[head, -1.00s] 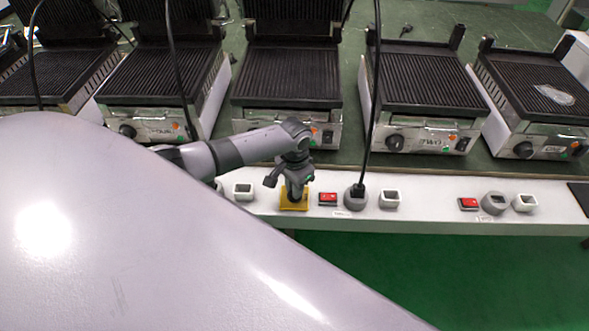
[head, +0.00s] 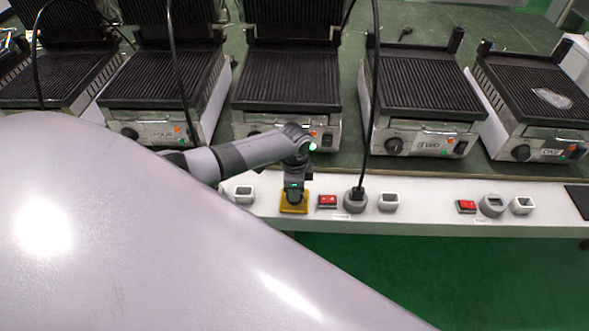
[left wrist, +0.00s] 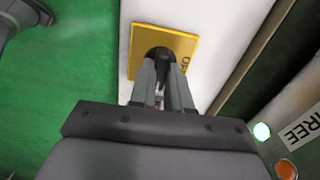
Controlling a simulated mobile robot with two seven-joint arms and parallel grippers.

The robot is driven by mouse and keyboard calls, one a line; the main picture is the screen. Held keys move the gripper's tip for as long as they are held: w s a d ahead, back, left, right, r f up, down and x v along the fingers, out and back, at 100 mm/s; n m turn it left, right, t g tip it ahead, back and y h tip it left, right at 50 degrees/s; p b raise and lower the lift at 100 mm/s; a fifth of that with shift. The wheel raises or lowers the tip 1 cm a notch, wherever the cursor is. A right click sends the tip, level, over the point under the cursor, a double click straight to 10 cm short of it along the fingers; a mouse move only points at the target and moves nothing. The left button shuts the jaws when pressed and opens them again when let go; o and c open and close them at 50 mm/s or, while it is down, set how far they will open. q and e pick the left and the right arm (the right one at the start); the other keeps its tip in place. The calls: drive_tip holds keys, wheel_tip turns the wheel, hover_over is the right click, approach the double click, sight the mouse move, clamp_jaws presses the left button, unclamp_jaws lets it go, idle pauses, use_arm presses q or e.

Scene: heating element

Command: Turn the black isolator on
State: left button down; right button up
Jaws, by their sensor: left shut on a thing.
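The black isolator is a dark knob (left wrist: 158,54) on a yellow square plate (head: 293,208), set in the white strip at the front of the table. The plate also shows in the left wrist view (left wrist: 185,46), with lettering on its right side. My left gripper (head: 294,197) points down over the plate. In the left wrist view its two fingers (left wrist: 163,78) are shut on the knob, which they partly hide, so its exact angle is hard to tell.
Red switches (head: 327,201) and grey sockets, one with a black plug (head: 356,196), line the strip. Several contact grills stand behind. A bright pale-green light (left wrist: 262,131) shows beside the THREE label (left wrist: 306,126). Green floor (head: 400,275) lies in front.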

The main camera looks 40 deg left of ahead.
use_arm(q)
drive_tip(key=shift+m, duration=0.3)
drive_tip(key=c, duration=1.1)
unclamp_jaws()
drive_tip(key=shift+r, duration=0.1)
drive_tip(key=shift+r+p, duration=0.75)
drive_tip(key=shift+r, duration=2.75)
